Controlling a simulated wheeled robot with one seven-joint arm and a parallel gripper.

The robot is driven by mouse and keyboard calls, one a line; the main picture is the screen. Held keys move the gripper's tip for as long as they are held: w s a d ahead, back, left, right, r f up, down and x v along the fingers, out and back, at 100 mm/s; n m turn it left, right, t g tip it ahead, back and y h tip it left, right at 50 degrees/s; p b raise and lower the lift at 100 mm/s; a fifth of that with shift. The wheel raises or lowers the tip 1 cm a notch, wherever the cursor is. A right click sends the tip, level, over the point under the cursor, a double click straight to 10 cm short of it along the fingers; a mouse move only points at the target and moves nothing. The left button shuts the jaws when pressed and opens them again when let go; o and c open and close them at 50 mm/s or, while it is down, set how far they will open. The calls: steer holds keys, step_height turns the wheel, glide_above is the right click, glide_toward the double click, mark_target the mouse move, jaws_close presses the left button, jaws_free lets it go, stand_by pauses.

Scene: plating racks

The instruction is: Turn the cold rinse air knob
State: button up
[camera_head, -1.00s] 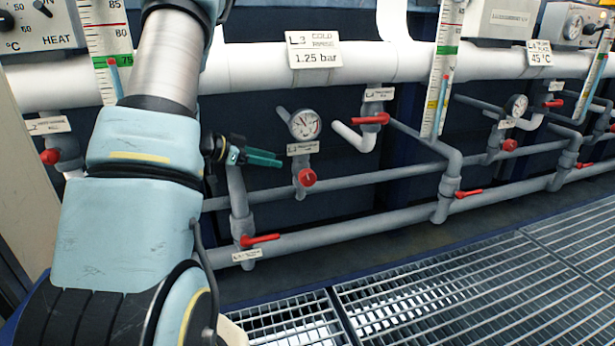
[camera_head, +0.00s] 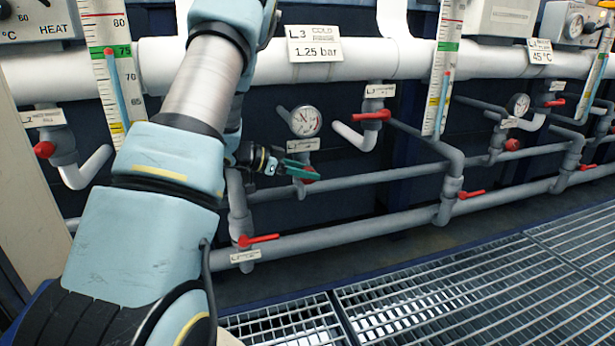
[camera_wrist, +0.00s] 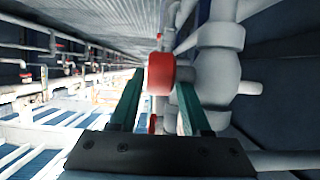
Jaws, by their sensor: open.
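The red cold rinse air knob (camera_head: 311,179) sits on a grey pipe under the round gauge (camera_head: 305,121), mostly hidden behind my gripper (camera_head: 300,170) in the head view. In the wrist view the red knob (camera_wrist: 160,73) lies straight ahead, between the green fingertips of my gripper (camera_wrist: 158,85). The fingers are open, one on each side of the knob. I cannot tell whether they touch it.
A sign (camera_head: 314,46) reads L3 cold rinse, 1.25 bar. A red lever valve (camera_head: 372,115) is right of the gauge. Another red lever (camera_head: 259,239) is below on the lower pipe. Metal grating (camera_head: 420,295) covers the floor.

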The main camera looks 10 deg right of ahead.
steer(key=shift+d, duration=0.1)
steer(key=shift+c, duration=0.3)
jaws_close()
